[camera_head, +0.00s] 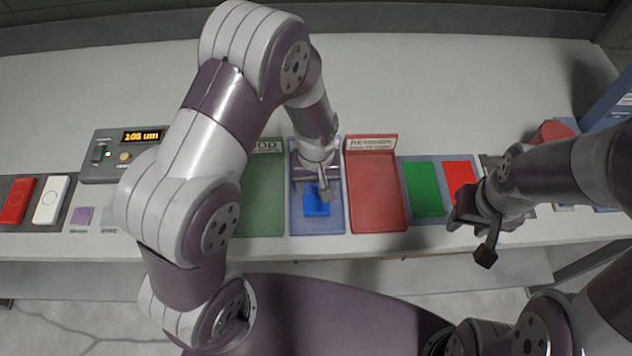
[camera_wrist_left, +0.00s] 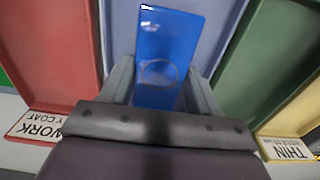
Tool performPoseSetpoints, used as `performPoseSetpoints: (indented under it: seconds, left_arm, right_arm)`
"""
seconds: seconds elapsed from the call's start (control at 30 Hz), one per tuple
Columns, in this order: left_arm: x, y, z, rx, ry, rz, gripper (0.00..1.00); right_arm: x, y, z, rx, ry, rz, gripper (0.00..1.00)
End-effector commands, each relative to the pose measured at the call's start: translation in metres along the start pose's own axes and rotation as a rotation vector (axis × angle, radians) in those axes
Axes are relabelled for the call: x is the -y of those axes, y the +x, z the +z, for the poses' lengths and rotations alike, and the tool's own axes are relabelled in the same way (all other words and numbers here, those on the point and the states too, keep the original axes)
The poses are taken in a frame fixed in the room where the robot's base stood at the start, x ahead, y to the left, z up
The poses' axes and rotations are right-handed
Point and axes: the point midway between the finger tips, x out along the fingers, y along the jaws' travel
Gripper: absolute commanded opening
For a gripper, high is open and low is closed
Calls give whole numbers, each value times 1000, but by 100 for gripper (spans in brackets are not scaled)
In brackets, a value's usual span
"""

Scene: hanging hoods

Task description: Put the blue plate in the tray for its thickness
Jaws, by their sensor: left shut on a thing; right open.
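The blue plate (camera_head: 316,204) is between the fingers of my left gripper (camera_head: 316,188), over the front half of the blue tray (camera_head: 301,224). In the left wrist view the plate (camera_wrist_left: 168,45) stands out between the two fingers of the left gripper (camera_wrist_left: 160,80), with the blue tray (camera_wrist_left: 222,20) behind it. I cannot tell whether the plate touches the tray floor. The green tray (camera_head: 263,205) is left of it and the red tray (camera_head: 376,196), labelled for rework, is right. A yellow tray marked THIN (camera_wrist_left: 290,148) shows in the wrist view. My right gripper (camera_head: 473,229) is open and empty.
A gauge box (camera_head: 108,163) with a lit display in um, apparently 102 or 108, stands at left, partly behind my left arm. Green (camera_head: 424,188) and red (camera_head: 459,175) plates lie near my right gripper. The back of the bench (camera_head: 440,90) is clear.

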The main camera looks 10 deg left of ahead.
Motion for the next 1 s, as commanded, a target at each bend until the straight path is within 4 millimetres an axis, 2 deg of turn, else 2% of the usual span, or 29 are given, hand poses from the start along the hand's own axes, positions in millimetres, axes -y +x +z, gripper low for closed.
performPoseSetpoints:
  seconds: [0.37, 0.4, 0.47, 0.77, 0.87, 1.0]
  left_arm:
    - [0, 8, 0, 0, 0, 0, 25]
    - [0, 7, 0, 0, 0, 0, 74]
    - [0, 7, 0, 0, 0, 0, 91]
    - [0, 5, 0, -1, 0, 0, 91]
    - [0, -8, -1, -3, 0, 2, 91]
    - [-1, -45, -1, -6, 0, 4, 91]
  right_arm:
    - [0, 6, 1, 0, 0, 0, 43]
    - [0, 5, 0, 0, 0, 0, 43]
    - [0, 4, 0, 0, 0, 0, 43]
    - [0, 5, 0, 0, 0, 0, 43]
    - [0, 5, 1, 0, 0, 0, 43]
    - [0, 6, 1, 0, 0, 0, 43]
